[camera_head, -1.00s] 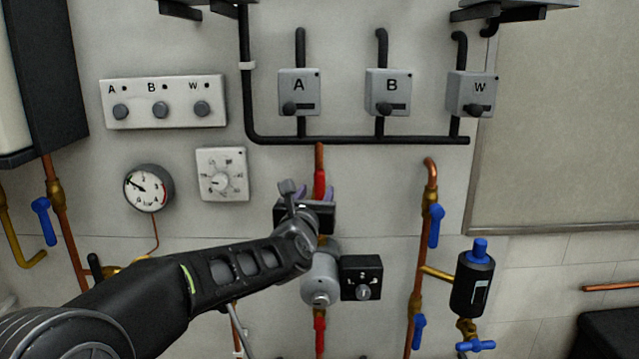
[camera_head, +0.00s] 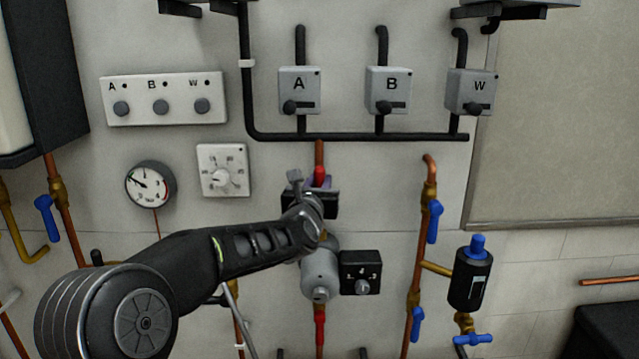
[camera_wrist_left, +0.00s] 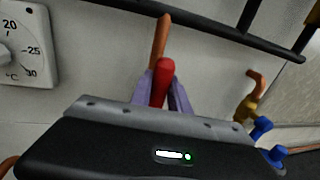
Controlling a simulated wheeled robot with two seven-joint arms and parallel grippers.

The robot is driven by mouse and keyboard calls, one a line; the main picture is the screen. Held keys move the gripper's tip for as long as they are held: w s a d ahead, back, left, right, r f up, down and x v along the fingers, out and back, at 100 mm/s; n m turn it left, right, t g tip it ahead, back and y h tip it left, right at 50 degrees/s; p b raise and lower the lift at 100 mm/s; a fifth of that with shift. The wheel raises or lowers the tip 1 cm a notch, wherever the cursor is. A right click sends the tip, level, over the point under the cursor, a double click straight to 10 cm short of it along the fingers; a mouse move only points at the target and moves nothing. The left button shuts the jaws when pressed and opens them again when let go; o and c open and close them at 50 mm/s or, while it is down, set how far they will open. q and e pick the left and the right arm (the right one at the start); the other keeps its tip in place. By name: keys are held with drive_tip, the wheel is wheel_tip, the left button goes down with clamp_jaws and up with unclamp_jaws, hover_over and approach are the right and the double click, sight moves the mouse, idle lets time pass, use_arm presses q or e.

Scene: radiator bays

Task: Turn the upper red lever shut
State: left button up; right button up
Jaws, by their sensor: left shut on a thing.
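The upper red lever (camera_head: 319,174) is on the copper pipe above the grey pump. In the left wrist view the red lever (camera_wrist_left: 162,82) stands between the two purple fingers of my left gripper (camera_wrist_left: 165,90), which is shut on it. In the head view my left gripper (camera_head: 320,184) covers the lever's lower part and its valve body. The lever looks roughly in line with the pipe; its exact angle is hard to tell. My right gripper is not in view.
The grey pump (camera_head: 320,272) and a black switch box (camera_head: 361,272) sit just below my gripper. A lower red lever (camera_head: 320,325) is beneath the pump. A white thermostat dial (camera_head: 222,170) is to the left, and a blue-levered pipe (camera_head: 433,222) is to the right.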

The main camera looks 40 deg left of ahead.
use_arm(q)
clamp_jaws()
idle(0.9)
